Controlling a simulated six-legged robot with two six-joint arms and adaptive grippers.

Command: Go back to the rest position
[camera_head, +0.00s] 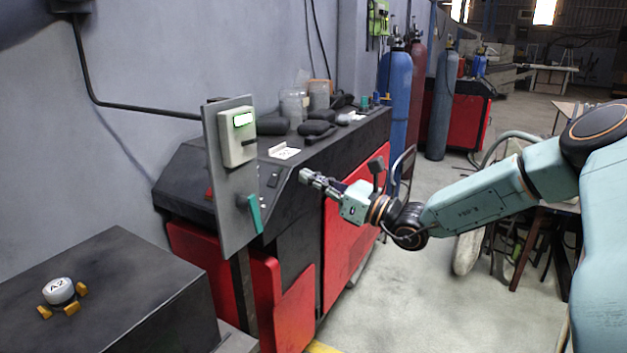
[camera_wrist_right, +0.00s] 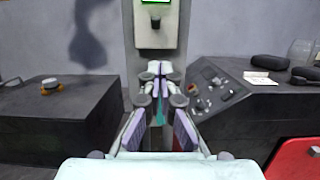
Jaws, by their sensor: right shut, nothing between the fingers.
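My right gripper (camera_head: 308,177) is in front of the black and red machine, to the right of the grey upright panel. Its fingers are shut and empty. In the right wrist view my right gripper (camera_wrist_right: 156,68) points at the panel, its fingertips together. The grey panel (camera_head: 226,200) carries a pale box with a lit green screen (camera_head: 238,136) and a teal handle (camera_head: 254,214) lower down. The teal handle (camera_wrist_right: 160,110) shows partly behind the fingers in the wrist view. My left gripper is not in view.
A dark block (camera_head: 110,290) at lower left bears a white round piece marked A2 (camera_head: 60,290) among yellow holders. The black and red machine (camera_head: 345,140) has dark items and jars on top. Gas cylinders (camera_head: 397,95) stand behind it. The floor (camera_head: 430,290) below my right arm is clear.

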